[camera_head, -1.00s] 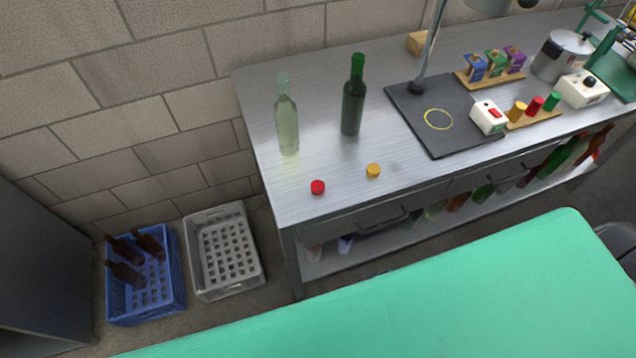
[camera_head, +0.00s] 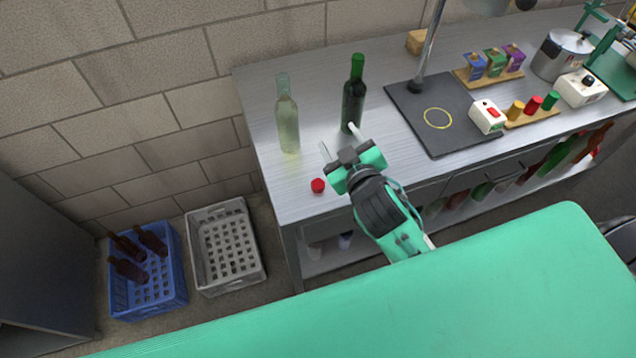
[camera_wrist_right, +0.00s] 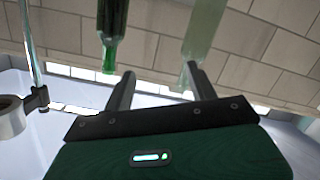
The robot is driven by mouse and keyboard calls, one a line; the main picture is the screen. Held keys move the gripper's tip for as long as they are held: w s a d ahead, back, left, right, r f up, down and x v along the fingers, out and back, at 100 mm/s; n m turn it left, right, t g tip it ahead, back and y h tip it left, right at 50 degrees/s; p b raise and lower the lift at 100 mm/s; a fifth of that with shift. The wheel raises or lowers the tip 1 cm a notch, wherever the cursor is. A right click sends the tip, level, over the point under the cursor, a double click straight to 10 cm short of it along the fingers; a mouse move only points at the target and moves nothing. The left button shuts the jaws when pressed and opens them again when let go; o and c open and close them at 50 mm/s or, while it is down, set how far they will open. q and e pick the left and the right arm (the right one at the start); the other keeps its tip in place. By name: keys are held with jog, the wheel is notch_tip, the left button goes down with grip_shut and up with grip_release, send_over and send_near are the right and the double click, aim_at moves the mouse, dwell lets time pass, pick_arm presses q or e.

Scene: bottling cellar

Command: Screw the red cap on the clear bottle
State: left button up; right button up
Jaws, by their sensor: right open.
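The red cap (camera_head: 318,186) lies on the steel bench near its front left. The clear bottle (camera_head: 288,128) stands upright behind it, pale and greenish, with no cap visible on its neck. My right gripper (camera_head: 339,140) is open and empty over the bench, right of the red cap and in front of the bottles. In the right wrist view the clear bottle (camera_wrist_right: 205,32) appears upside down beyond one finger, and the green bottle (camera_wrist_right: 112,28) beyond the other; nothing is between the fingers. My left gripper is not in view.
The dark green bottle (camera_head: 353,105) stands close behind my right gripper. A black mat (camera_head: 430,138) with a yellow ring lies to the right, with a lamp post and a white switch box (camera_head: 488,117) at its edges. The bench left of the red cap is clear.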

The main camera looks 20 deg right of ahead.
jog(key=a+r+n+t+y, duration=0.3)
jog(key=a+r+n+y, duration=1)
jog(key=r, duration=0.3)
jog(key=s+a+n+g+y, duration=0.6)
jog(key=a+n+g+y, duration=0.3)
jog(key=n+g, duration=0.85)
notch_tip(320, 180, down, 12)
jog(key=d+n+g+h, duration=0.2)
jog(key=n+g+h, duration=0.2)
jog(key=n+h, duration=0.55)
jog(key=w+d+f+m+t+h, duration=0.1)
jog(key=w+d+m+h, duration=0.1)
jog(key=d+h, duration=0.4)
jog(key=w+d+f+m+t+h, duration=0.1)
jog(key=w+d+h, duration=0.3)
jog(key=d, duration=0.5)
jog(key=f+m+h, duration=0.1)
jog(key=h, duration=0.1)
jog(key=shift+f+h, duration=0.25)
jog(key=shift+h, duration=0.1)
